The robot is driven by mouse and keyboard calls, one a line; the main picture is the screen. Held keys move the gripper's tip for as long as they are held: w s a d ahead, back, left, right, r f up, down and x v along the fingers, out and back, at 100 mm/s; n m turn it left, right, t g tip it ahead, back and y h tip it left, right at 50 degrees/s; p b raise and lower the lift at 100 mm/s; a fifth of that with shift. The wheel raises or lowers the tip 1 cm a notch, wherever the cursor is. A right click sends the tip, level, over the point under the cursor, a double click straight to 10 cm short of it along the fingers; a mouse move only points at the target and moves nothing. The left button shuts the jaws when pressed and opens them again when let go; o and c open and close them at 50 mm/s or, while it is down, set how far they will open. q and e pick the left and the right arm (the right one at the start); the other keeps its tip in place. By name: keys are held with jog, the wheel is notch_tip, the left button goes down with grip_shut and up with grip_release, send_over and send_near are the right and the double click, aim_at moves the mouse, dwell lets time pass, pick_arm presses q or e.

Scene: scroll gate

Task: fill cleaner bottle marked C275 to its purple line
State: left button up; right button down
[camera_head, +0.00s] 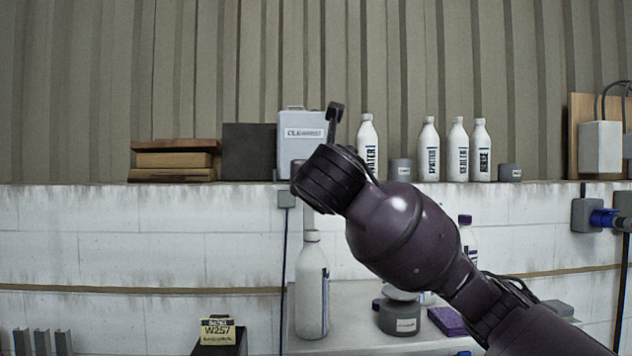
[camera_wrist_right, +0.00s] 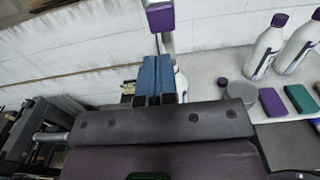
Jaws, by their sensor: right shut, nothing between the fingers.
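The grey cleaner container (camera_head: 302,135) stands on the wall ledge, its label partly covered by my right arm. A white bottle (camera_head: 312,290) stands upright on the bench below it. Its label is turned side-on, so I cannot read a C275 mark or see a purple line or liquid level. My right gripper (camera_wrist_right: 157,65) is shut and empty; my wrist hides it in the head view. In the right wrist view a purple-ended pale part (camera_wrist_right: 160,18) is just beyond the fingertips, seemingly apart from them. A white shape behind the fingers is mostly hidden. My left gripper is out of view.
Several white bottles (camera_head: 428,150) line the ledge. In the right wrist view, purple-capped bottles (camera_wrist_right: 267,45), a purple block (camera_wrist_right: 273,102) and a green block (camera_wrist_right: 300,98) stand on the bench (camera_wrist_right: 215,65). A W257 sign (camera_head: 217,331) is at lower left.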

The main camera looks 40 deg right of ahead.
jog(key=shift+v, duration=1.95)
jog(key=shift+s+r, duration=0.1)
